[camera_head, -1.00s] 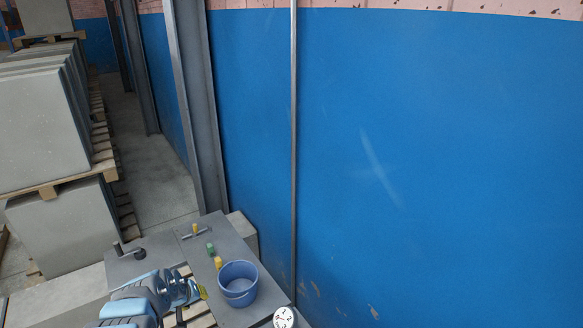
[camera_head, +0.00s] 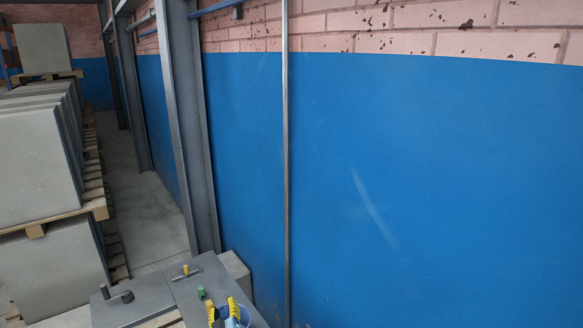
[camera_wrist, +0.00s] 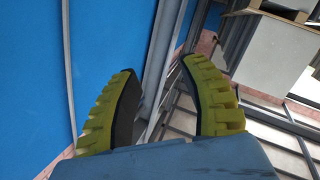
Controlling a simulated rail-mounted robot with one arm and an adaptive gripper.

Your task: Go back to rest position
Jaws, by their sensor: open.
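Beyond the fingers there are the blue wall, a grey steel post and a slatted surface.
A grey table (camera_head: 193,283) holds a yellow-handled tool (camera_head: 186,270), a green item (camera_head: 201,293) and a dark crank-like part (camera_head: 117,293). Stacked grey panels (camera_head: 38,160) stand on pallets at the left. The blue wall (camera_head: 420,180) fills the right.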

